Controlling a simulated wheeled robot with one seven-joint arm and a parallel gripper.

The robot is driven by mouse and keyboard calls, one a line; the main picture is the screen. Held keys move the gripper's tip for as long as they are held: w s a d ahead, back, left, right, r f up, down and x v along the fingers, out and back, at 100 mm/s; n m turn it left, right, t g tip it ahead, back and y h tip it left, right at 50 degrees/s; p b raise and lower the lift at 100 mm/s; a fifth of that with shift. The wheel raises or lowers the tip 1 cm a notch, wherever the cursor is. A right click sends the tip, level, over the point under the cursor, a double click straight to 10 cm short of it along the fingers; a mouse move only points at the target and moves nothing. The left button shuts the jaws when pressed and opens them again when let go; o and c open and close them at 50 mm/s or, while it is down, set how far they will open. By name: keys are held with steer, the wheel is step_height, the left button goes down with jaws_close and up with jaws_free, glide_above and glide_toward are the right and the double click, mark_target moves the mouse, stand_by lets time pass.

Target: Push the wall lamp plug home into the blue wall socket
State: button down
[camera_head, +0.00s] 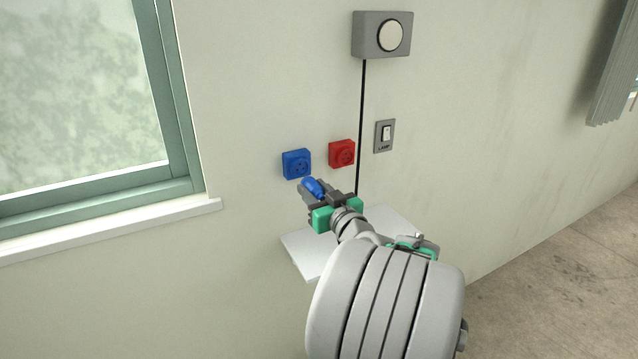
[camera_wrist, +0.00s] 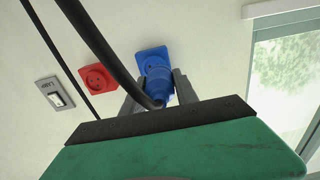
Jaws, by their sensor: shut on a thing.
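The blue wall socket (camera_head: 296,163) is on the wall, left of the red socket; it also shows in the wrist view (camera_wrist: 152,55). My gripper (camera_head: 313,190) is shut on the blue plug (camera_head: 314,187), just in front of and below the blue socket in the head view. In the wrist view the plug (camera_wrist: 158,82) sits between my two fingers with its front toward the blue socket and overlaps the socket's lower part. The plug's pins are hidden, and I cannot tell whether they touch the socket. A black cable (camera_wrist: 105,50) runs from the plug's back.
A red socket (camera_head: 341,153) and a lamp switch (camera_head: 385,135) are to the right. The wall lamp (camera_head: 381,35) is above, with its cord (camera_head: 361,120) hanging down. A white shelf (camera_head: 300,250) lies below my gripper. A window (camera_head: 90,110) with a sill is at left.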

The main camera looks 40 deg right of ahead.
mark_target(312, 179)
steer(key=shift+s+d+r, duration=0.3)
steer(key=shift+d+r, duration=0.05)
steer(key=shift+d, duration=0.2)
steer(key=shift+d+h, duration=0.1)
steer(key=shift+h, duration=0.2)
steer(key=p+x, duration=0.2)
steer(key=x, duration=0.1)
steer(key=shift+w+r, duration=0.1)
steer(key=shift+w, duration=0.25)
steer(key=shift+p+x, duration=0.5)
steer(key=shift+x, duration=0.5)
steer(key=shift+b, duration=1.45)
steer(key=shift+w+d, duration=0.1)
steer(key=shift+w, duration=0.3)
